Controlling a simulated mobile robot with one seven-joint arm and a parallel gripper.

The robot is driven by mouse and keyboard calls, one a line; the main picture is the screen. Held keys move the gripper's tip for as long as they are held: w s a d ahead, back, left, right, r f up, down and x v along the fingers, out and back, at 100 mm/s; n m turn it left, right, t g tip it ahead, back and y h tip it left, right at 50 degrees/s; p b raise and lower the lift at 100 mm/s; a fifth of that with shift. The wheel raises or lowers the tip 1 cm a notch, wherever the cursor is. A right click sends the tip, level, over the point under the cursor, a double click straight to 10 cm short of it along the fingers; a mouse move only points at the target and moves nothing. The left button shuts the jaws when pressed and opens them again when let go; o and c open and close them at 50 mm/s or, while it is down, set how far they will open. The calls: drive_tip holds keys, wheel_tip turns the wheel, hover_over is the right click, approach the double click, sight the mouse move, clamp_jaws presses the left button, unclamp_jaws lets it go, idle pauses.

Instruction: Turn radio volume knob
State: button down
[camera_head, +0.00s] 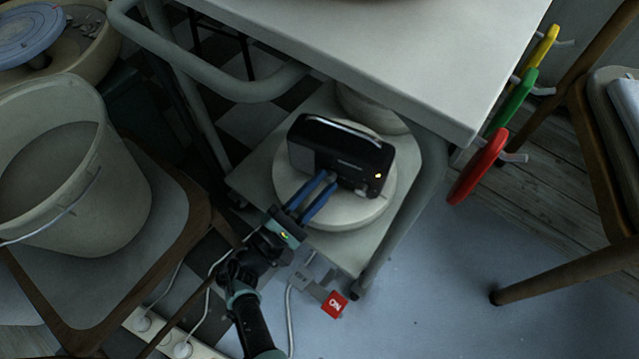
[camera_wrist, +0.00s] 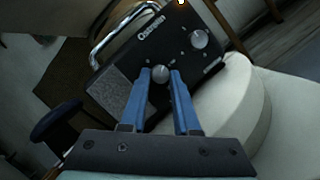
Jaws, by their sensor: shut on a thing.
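The black radio (camera_head: 318,139) stands on a round pale disc (camera_head: 287,190) on the low shelf under a table. In the wrist view the radio (camera_wrist: 133,63) appears tilted, with a chrome handle, a speaker grille and two silver knobs. My gripper (camera_head: 326,178) reaches the radio's front from below. In the wrist view, my gripper (camera_wrist: 160,78) has its blue fingers on both sides of the small lower knob (camera_wrist: 160,74) and is shut on it. The larger knob (camera_wrist: 199,38) is free, up and to the right. In the head view my fingers hide the gripped knob.
The white tabletop (camera_head: 400,50) overhangs the shelf (camera_head: 255,184), and grey tube legs flank it. A bucket (camera_head: 110,200) on a chair stands left. Red (camera_head: 478,166), green and yellow handled things hang right. A power strip (camera_head: 170,335) lies below left.

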drive_tip(key=n+t, duration=0.1)
drive_tip(key=n, duration=0.1)
drive_tip(key=n+t+y, duration=0.1)
drive_tip(key=n, duration=0.2)
drive_tip(key=n+p, duration=0.1)
drive_tip(key=n, duration=0.1)
drive_tip(key=shift+d+f+t, duration=0.1)
drive_tip(key=shift+d+t, duration=0.15)
drive_tip(key=shift+t, duration=0.15)
drive_tip(key=n+t+y, duration=0.1)
drive_tip(key=n, duration=0.2)
drive_tip(key=n+y+p, duration=0.1)
drive_tip(key=n+y, duration=0.1)
drive_tip(key=n, duration=0.1)
drive_tip(key=n+t+y+p, duration=0.1)
drive_tip(key=n, duration=0.2)
drive_tip(key=shift+s+d+t, duration=0.2)
drive_tip(key=shift+t, duration=0.1)
drive_tip(key=shift+f+n, duration=0.1)
drive_tip(key=shift+n, duration=0.2)
drive_tip(key=c, duration=0.6)
unclamp_jaws()
drive_tip(key=shift+c, duration=0.2)
drive_tip(key=v, duration=1.3)
drive_tip(key=shift+b, duration=0.4)
